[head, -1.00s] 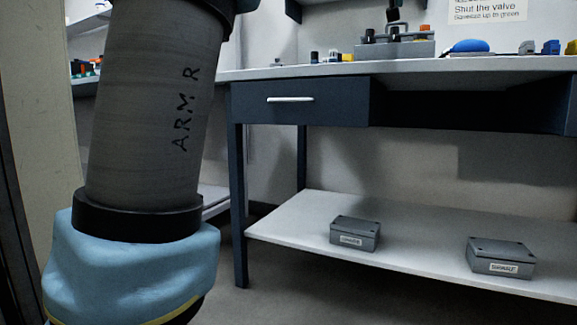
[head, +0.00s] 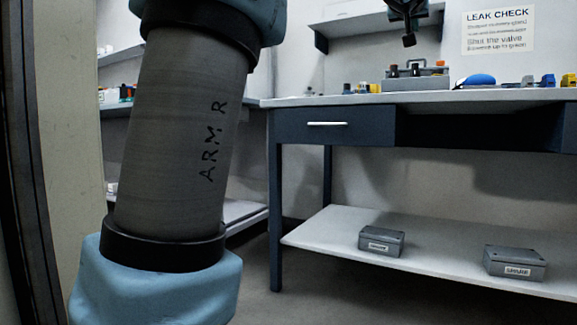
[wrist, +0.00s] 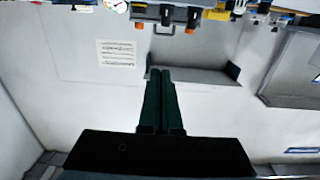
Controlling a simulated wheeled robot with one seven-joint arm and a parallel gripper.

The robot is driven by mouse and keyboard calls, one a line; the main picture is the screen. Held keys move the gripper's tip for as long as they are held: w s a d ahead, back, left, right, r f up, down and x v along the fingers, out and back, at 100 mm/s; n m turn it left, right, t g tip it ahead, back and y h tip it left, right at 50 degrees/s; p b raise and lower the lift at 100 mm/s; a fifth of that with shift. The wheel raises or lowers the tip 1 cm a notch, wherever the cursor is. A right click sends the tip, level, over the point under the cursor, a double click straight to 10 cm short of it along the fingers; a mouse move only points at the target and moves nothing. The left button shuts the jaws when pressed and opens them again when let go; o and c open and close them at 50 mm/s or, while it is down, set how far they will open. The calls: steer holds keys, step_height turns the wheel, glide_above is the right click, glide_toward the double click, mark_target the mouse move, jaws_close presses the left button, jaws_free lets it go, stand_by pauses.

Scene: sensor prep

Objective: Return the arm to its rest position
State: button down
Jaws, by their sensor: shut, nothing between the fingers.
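My gripper (wrist: 160,74) shows in the wrist view as two dark green fingers side by side, closed against each other with nothing between them. In the head view my gripper (head: 409,40) is a small dark shape at the top edge, in the air above the bench (head: 450,95) and its grey tray (head: 425,83). My arm's grey link, marked "ARM R", fills the left of the head view, between blue-covered joints.
A blue item (head: 474,80) and several small coloured parts stand along the bench. Two grey boxes, one left (head: 381,241) and one right (head: 515,263), lie on the lower shelf (head: 330,225). A wall shelf (head: 350,27) hangs behind. A side rack stands behind my arm.

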steer(key=w+a+f+n+g+y+p, duration=0.1)
steer(key=w+a+f+g+y+p, duration=0.15)
steer(key=a+f+p, duration=0.6)
steer(key=w+a+f+n+g+y+p, duration=0.2)
steer(key=a+f+g+y+p, duration=0.15)
steer(key=a+f, duration=0.95)
steer(key=s+a+f+n+g+y+p, duration=0.1)
steer(key=s+a+f+g+p, duration=0.2)
steer(key=s+a+f, duration=0.35)
steer(key=s+a+f+g+y+p, duration=0.15)
steer(key=s+a+f+p, duration=0.25)
steer(key=s, duration=0.5)
steer(key=s+a+f+n+g+p, duration=0.1)
steer(key=s+a+f+g+p, duration=0.2)
steer(key=s+a+f, duration=0.4)
step_height(320, 180, up, 39)
steer(key=s+d+p, duration=0.1)
steer(key=d+p, duration=0.1)
steer(key=p, duration=3.5)
steer(key=shift+d+f, duration=0.2)
steer(key=shift+d, duration=0.05)
